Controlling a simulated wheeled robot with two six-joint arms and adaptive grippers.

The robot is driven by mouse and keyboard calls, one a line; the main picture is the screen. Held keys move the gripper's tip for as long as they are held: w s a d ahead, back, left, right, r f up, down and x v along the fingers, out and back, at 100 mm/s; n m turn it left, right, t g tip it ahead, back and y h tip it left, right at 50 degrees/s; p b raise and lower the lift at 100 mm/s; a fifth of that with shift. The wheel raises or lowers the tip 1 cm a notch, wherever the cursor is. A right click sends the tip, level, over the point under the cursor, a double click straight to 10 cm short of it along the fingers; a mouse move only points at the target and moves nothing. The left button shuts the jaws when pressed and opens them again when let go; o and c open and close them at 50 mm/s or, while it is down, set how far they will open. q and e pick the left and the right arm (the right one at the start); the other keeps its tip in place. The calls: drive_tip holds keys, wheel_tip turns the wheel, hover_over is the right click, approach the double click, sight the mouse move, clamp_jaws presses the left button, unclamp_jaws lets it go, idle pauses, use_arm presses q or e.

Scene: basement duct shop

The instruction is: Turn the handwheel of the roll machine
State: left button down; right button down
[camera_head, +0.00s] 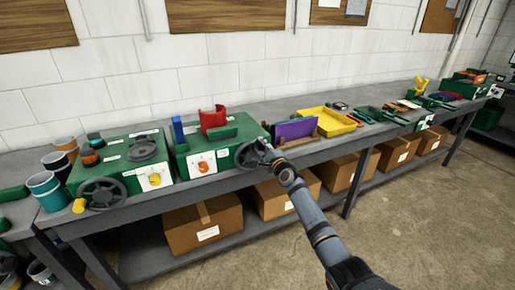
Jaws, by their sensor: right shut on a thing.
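The roll machine (200,152) is a green box on the bench, left of centre, with a red curved piece (212,118) and a blue upright part on top. Its dark handwheel (246,157) is on the right part of its front. My right gripper (264,154) reaches up from the lower right and is shut at the right side of this handwheel. The gripper partly covers the wheel, so the exact spot it holds is hard to see. My left gripper is not in view.
A second green machine (118,158) with its own dark handwheel (103,193) and yellow knob stands to the left, beside several cups. A purple sheet in a rack (294,130) and a yellow tray (327,121) are to the right. Cardboard boxes (203,225) fill the lower shelf.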

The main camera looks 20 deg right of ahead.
sight(266, 150)
drive_tip(key=m, duration=0.1)
drive_tip(key=d+f+m, duration=0.1)
drive_tip(key=shift+d+m+b, duration=0.3)
drive_tip(key=shift+m, duration=0.1)
drive_tip(key=f+m, duration=0.1)
drive_tip(key=m, duration=0.1)
drive_tip(key=d+f+m+b, duration=0.1)
drive_tip(key=m, duration=0.1)
drive_tip(key=d+f+m+b, duration=0.1)
drive_tip(key=m, duration=0.2)
drive_tip(key=shift+f, duration=0.25)
drive_tip(key=shift+d+f+m+b, duration=0.15)
drive_tip(key=shift+f+m+b, duration=0.55)
drive_tip(key=shift+m, duration=0.8)
drive_tip(key=shift+f, duration=0.2)
drive_tip(key=c, duration=1.3)
unclamp_jaws()
drive_tip(key=shift+w, duration=0.1)
drive_tip(key=shift+o, duration=0.2)
drive_tip(key=s, duration=1.2)
drive_tip(key=shift+d, duration=0.2)
